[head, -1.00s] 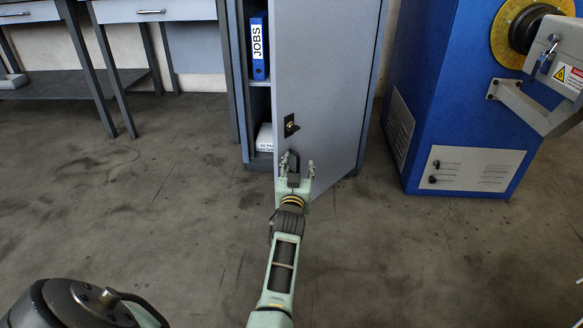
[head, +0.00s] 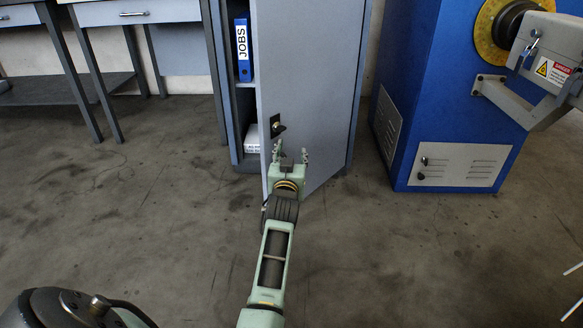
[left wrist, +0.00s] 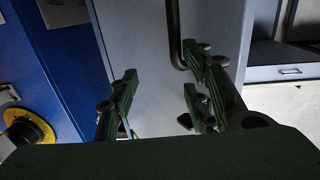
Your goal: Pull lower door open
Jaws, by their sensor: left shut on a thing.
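The grey lower cabinet door (head: 308,75) stands ajar, swung out to the right in the head view. A dark lock (head: 278,127) sits near its free edge. My left gripper (head: 290,158) is at the door's front, just below the lock, and is shut on the handle. In the left wrist view, my left gripper (left wrist: 160,82) shows its green finger pads on both sides, with the dark bent handle (left wrist: 174,30) against the right-hand fingers and the door face (left wrist: 135,50) behind. The exact contact is partly hidden. My right gripper is out of view.
Inside the cabinet, a blue JOBS binder (head: 243,50) stands on a shelf above a white box (head: 251,138). A blue machine (head: 435,95) stands to the right and a workbench (head: 135,12) to the left. The floor (head: 400,250) in front is clear.

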